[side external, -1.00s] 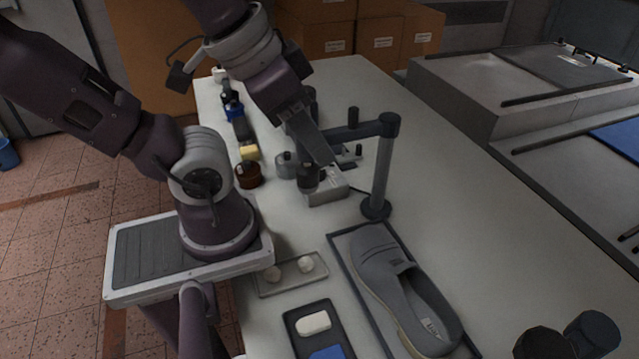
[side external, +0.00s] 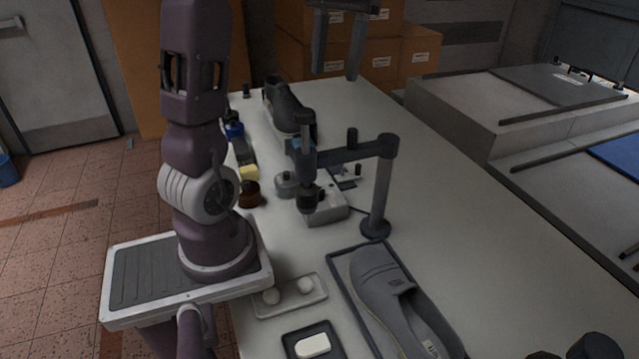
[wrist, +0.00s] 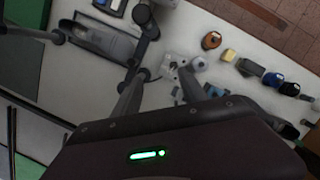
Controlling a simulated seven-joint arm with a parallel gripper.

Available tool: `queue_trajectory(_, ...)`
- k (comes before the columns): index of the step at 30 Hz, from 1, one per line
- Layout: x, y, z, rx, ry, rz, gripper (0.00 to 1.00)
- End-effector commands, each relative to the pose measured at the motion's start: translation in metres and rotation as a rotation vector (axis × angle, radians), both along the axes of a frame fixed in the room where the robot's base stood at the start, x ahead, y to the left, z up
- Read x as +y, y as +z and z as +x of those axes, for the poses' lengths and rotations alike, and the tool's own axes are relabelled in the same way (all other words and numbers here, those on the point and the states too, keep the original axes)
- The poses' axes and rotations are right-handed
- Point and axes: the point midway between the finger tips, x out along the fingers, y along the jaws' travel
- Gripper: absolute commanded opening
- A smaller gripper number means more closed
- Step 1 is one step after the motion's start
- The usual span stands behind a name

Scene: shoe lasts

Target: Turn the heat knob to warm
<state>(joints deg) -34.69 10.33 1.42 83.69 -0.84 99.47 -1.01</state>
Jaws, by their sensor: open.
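A small grey control box (side external: 326,210) sits on the bench at the foot of a dark heat tool (side external: 307,172), which hangs from a stand (side external: 381,185). The box also shows in the wrist view (wrist: 170,67), with a small dark spot on top that may be the heat knob; its setting is too small to read. My gripper (side external: 335,76) is open and empty, high above the far part of the bench, with its two fingers pointing down. It is well apart from the box. In the wrist view the fingers (wrist: 157,90) reach toward the box area.
A grey shoe (side external: 395,300) lies in a dark tray at the front. A dark shoe (side external: 288,107) stands at the back. A brown jar (side external: 249,194), yellow block (side external: 249,173) and bottles line the left edge. The bench right of the stand is clear.

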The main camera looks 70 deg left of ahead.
Motion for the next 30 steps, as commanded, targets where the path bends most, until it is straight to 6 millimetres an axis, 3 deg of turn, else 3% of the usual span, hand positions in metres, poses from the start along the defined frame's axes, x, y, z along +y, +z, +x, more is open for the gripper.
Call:
queue_trajectory(7,0.057,-0.021,0.002,0.133,0.15,-0.108,0.5)
queue_trajectory(11,0.051,-0.059,0.001,0.131,0.138,-0.106,0.5)
queue_trajectory(21,0.05,-0.193,0.001,0.129,0.137,-0.105,0.5)
queue_trajectory(30,0.041,-0.253,-0.008,0.128,0.137,-0.103,0.5)
